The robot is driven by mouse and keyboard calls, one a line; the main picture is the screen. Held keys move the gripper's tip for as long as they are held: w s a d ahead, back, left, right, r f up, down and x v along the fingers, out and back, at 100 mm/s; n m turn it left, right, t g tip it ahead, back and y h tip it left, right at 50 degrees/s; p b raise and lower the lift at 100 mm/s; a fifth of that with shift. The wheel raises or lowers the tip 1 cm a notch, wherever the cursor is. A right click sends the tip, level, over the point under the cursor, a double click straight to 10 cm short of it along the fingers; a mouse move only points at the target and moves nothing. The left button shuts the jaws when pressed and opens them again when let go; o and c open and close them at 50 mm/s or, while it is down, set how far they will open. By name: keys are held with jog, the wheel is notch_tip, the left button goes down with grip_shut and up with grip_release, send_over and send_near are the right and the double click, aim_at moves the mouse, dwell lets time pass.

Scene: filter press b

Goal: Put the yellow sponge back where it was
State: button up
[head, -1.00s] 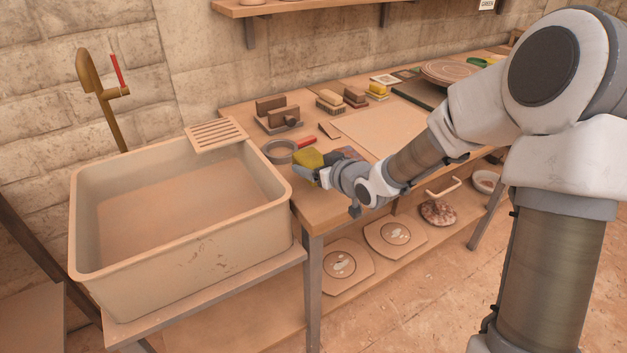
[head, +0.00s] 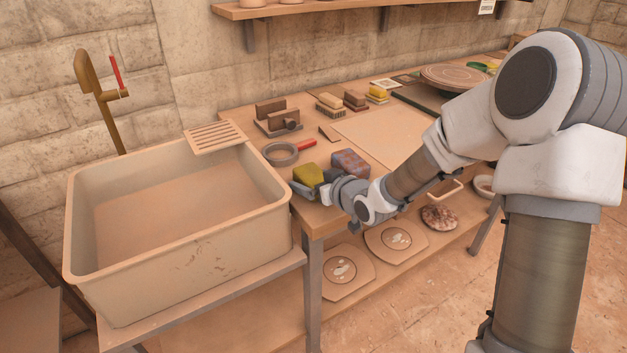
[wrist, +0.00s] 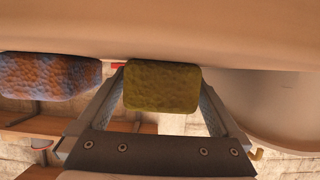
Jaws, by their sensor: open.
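The yellow sponge (head: 307,174) is at the worktable's near left corner, beside the sink. In the wrist view the sponge (wrist: 162,86), olive-yellow there, is between the two fingers of my gripper (wrist: 162,95). My gripper (head: 311,183) is open around it, one finger on each side. The sponge looks low at the tabletop, but its underside is hidden, so I cannot tell whether it fully rests there. A mottled blue and reddish sponge (head: 350,162) lies right beside it; it also shows at the left of the wrist view (wrist: 48,76).
The large sink (head: 180,245) stands directly left. A grey ring-shaped item (head: 281,153) with a red-handled tool (head: 305,145) lies behind the sponge. Brushes and blocks (head: 278,115) are farther back. A pale board (head: 385,135) covers the middle of the table (head: 312,217).

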jog(key=shift+r, duration=0.2)
jog(key=shift+s+d+r+p, duration=0.2)
jog(key=shift+p, duration=0.1)
jog(key=p+v, duration=0.3)
jog(key=v, duration=0.8)
jog(key=shift+s+d, duration=0.1)
jog(key=shift+s, duration=0.1)
